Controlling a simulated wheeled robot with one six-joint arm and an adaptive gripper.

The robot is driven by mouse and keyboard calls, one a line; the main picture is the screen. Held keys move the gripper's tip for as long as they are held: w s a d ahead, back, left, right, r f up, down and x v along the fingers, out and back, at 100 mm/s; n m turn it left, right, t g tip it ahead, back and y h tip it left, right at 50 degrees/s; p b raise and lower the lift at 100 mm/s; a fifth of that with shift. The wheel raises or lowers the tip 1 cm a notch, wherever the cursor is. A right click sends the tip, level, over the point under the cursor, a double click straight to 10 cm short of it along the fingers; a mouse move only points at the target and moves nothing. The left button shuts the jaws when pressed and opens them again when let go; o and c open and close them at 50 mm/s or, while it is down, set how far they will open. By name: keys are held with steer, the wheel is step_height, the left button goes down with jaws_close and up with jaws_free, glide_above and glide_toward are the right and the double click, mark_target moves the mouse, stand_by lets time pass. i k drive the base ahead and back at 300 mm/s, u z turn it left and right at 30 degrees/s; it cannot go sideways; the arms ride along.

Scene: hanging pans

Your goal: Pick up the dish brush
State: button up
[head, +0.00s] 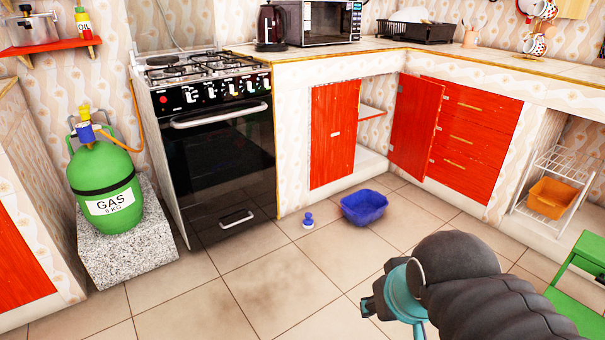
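A small object with a blue knob and a pale base, which looks like the dish brush (308,220), stands on the tiled floor in the head view. It is just left of a blue basin (364,208) and in front of the cabinet corner. My gripper (370,300) is at the lower right, nearer to the camera and apart from the brush. Its dark fingers point left and are partly hidden by my arm and the teal wrist part. Whether they are open or shut is not clear, and I see nothing held.
A black stove (218,150) stands behind and left of the brush. A green gas bottle (104,185) sits on a stone block (130,250) at left. A red cabinet door (415,125) hangs open. A green stool (580,290) is at right. The floor in front is clear.

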mark_target(308, 222)
steer(key=u, duration=0.55)
steer(key=i, duration=0.75)
steer(key=u, duration=0.85)
steer(key=i, duration=1.15)
steer(key=z, duration=1)
steer(key=i, duration=1.2)
steer(key=z, duration=0.3)
